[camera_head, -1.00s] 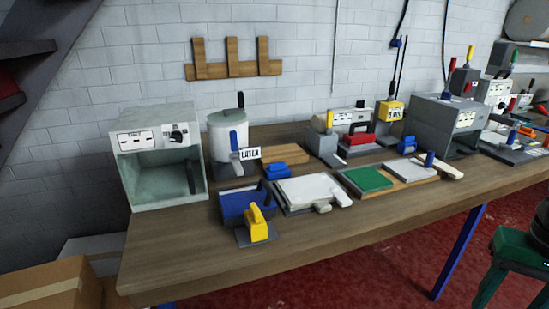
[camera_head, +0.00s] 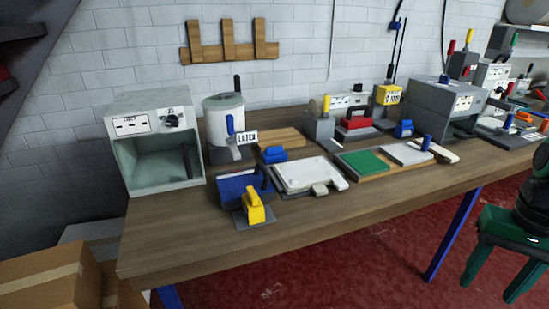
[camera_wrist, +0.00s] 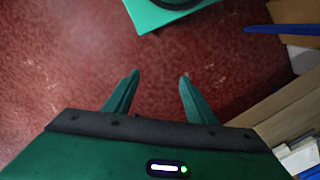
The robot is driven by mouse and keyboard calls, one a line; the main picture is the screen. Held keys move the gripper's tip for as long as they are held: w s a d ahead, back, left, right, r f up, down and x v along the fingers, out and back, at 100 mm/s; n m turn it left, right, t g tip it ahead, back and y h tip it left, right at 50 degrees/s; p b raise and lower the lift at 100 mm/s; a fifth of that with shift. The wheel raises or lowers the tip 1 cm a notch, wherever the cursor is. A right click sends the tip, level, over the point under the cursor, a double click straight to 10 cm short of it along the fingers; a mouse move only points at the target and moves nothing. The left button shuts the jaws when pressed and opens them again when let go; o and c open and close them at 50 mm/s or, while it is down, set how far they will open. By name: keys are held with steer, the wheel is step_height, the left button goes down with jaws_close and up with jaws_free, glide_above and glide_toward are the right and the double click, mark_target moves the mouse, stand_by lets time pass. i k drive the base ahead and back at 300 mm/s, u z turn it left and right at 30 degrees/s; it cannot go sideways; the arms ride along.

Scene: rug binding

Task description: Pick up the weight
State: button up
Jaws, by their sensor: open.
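No object is labelled as the weight, so I cannot tell for sure which one it is. One candidate is a red block with a black handle (camera_head: 355,127), upright at the back middle of the workbench. Others are small blue blocks with handles, one by the wooden board (camera_head: 273,155) and one further right (camera_head: 403,129). My green gripper (camera_head: 490,290) is at the right of the head view, in front of the bench and apart from all of these. In the wrist view its fingers (camera_wrist: 160,75) are spread, with only red floor between them.
The wooden workbench (camera_head: 180,245) has a clear front strip. A grey oven-like box (camera_head: 160,150), a latex pot (camera_head: 225,120), a yellow-handled tool (camera_head: 253,205), a white pad (camera_head: 305,173) and a green pad (camera_head: 362,162) stand on it. Cardboard boxes (camera_head: 45,280) lie at left.

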mark_target(273, 154)
steer(key=u, duration=1.95)
steer(key=k, duration=1.3)
steer(key=z, duration=1.4)
steer(key=i, duration=1.05)
steer(key=u, duration=0.05)
